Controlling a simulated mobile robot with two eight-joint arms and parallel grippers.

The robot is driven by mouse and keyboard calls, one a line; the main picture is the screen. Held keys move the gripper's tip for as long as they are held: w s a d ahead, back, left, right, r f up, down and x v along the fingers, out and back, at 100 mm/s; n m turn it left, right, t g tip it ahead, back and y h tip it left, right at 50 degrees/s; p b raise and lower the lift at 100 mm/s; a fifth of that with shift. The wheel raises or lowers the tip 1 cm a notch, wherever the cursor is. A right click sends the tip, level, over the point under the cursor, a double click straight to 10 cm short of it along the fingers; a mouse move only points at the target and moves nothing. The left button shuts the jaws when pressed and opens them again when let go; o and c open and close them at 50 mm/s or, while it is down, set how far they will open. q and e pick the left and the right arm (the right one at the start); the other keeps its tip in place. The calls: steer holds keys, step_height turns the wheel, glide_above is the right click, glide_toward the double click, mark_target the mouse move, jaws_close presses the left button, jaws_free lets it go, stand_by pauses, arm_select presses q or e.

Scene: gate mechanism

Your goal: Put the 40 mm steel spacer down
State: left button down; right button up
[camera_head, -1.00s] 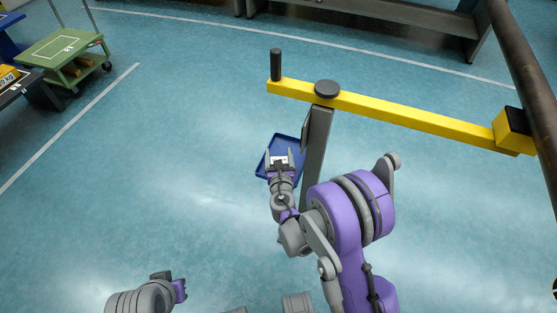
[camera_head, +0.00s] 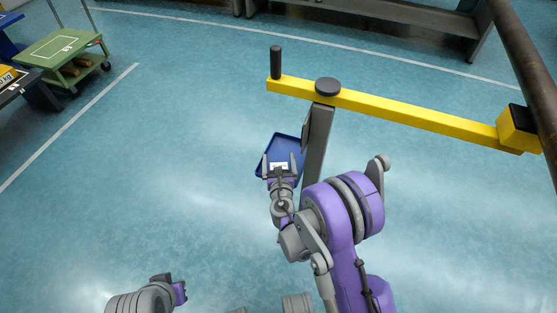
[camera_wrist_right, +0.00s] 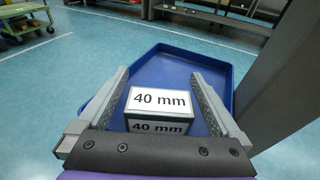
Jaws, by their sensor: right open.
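The 40 mm steel spacer (camera_wrist_right: 158,103) is a block with a white "40 mm" label on its top and another on its near side. It sits in the blue tray (camera_wrist_right: 190,59), between the fingers of my right gripper (camera_wrist_right: 163,98). Those fingers are open, with a gap on either side of the spacer. In the head view the spacer's white label (camera_head: 279,166) shows between the fingers of the right gripper (camera_head: 279,170), over the near part of the tray (camera_head: 286,142). My left gripper (camera_head: 178,290) is at the bottom left; its fingers are not clear.
A grey post (camera_head: 316,150) stands just right of the tray. It carries a yellow gate bar (camera_head: 400,110) with a dark upright handle (camera_head: 276,62). A green cart (camera_head: 62,48) stands at the far left. The floor left of the tray is clear.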

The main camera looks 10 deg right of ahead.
steer(key=b+v, duration=0.1)
steer(key=v, duration=1.1)
steer(key=shift+d+r, duration=0.1)
